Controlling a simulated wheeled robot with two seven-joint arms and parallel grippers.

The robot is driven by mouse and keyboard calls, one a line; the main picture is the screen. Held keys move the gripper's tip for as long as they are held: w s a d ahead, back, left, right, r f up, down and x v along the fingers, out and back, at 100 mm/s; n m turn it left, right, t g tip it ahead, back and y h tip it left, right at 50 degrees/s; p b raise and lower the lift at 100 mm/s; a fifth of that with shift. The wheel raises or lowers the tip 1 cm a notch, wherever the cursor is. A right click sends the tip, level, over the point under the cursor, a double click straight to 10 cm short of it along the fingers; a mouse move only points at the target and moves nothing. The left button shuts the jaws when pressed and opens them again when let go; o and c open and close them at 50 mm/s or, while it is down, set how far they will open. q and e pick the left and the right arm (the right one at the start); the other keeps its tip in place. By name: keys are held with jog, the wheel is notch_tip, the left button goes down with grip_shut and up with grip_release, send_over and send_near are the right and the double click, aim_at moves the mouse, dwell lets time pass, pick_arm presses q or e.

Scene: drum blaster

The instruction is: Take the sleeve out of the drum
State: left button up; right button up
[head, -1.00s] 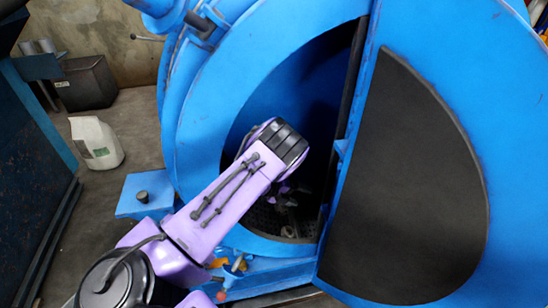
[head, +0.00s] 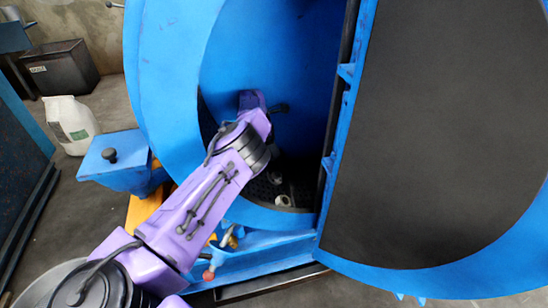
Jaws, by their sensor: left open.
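The blue drum (head: 160,90) stands open in front of me, its dark inside showing. Several small parts lie on the dark perforated floor of the drum. One is a pale ring-shaped piece (head: 283,200) near the front lip, which looks like the sleeve; it is small and partly in shadow. My left arm reaches in through the opening. My left gripper (head: 279,108) is inside, well above the floor parts and apart from them. It is open, small and dark, and I see nothing in it. My right gripper is not in view.
The drum's open door with its black lining (head: 430,130) fills the right side. A white jug (head: 70,125) and dark bin (head: 62,70) stand at the left.

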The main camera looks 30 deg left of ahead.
pick_arm(q)
jog(key=shift+x, duration=1)
jog(key=shift+r, duration=0.1)
jog(key=c, duration=1.3)
jog(key=shift+c, duration=0.2)
jog(key=shift+r, duration=0.1)
